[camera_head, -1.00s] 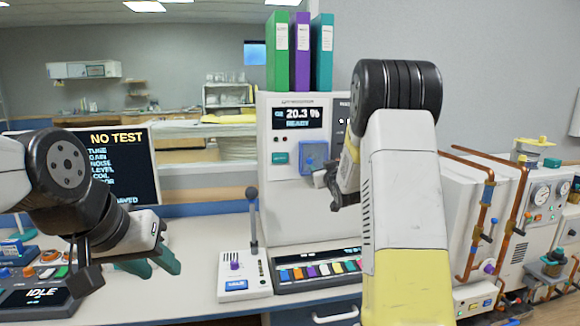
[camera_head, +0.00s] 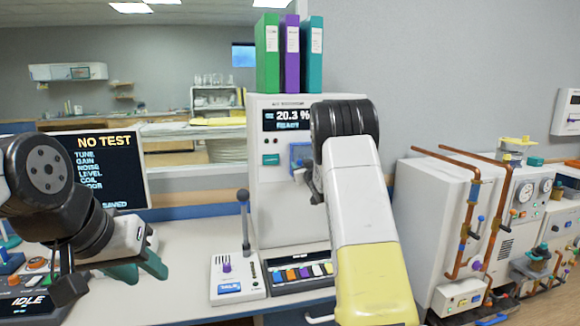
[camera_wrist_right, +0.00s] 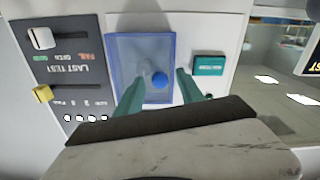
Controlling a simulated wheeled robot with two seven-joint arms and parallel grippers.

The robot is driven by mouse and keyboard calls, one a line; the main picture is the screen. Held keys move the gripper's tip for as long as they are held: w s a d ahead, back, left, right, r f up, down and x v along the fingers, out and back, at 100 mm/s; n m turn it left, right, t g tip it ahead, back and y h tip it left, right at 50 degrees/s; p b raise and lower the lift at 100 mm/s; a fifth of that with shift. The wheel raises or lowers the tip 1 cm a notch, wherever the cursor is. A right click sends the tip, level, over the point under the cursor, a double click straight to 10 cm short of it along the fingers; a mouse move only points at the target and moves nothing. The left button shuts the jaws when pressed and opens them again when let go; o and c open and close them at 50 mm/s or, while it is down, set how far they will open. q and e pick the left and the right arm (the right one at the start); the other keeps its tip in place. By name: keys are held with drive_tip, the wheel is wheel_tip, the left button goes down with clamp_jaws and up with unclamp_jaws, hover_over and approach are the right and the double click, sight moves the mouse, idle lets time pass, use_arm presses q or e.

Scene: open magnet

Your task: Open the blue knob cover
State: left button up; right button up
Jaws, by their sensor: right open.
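The blue see-through knob cover (camera_head: 300,150) is on the front of the white cabinet, below the display, partly hidden by my right arm. My left gripper (camera_head: 140,268) is open and empty over the desk at left.
A teal button (camera_wrist_right: 208,66) is beside the cover. A dark panel with switches (camera_wrist_right: 60,65) is on its other side. A lever box (camera_head: 238,278) and a row of coloured keys (camera_head: 300,272) stand on the desk below. Binders (camera_head: 290,55) stand on the cabinet.

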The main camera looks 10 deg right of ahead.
clamp_jaws()
idle(1.4)
